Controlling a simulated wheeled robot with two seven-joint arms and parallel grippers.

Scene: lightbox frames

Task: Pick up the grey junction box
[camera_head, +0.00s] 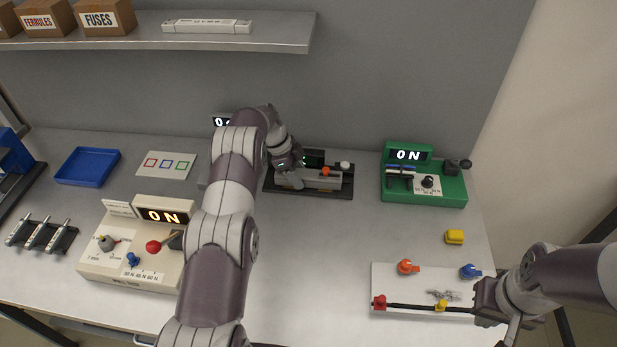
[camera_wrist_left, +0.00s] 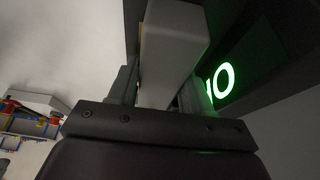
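A plain light grey block (camera_wrist_left: 172,50) lies between the two fingers of my left gripper (camera_wrist_left: 160,95) in the left wrist view; it looks like the grey junction box. The fingers flank it closely, but I cannot tell whether they press on it. In the head view my left gripper (camera_head: 290,178) is down at a black-based device (camera_head: 342,190) with a green-lit display, and my own wrist hides much of that spot. My right gripper (camera_head: 494,302) is at the right end of a white board; its fingertips are not clear.
A green device (camera_head: 425,187) reading ON stands to the right. A cream device (camera_head: 135,255) with a lit display stands left of my left arm. The white board (camera_head: 400,285) with colored knobs lies front right. A blue tray (camera_head: 88,167) is back left; a shelf (camera_head: 220,32) hangs above.

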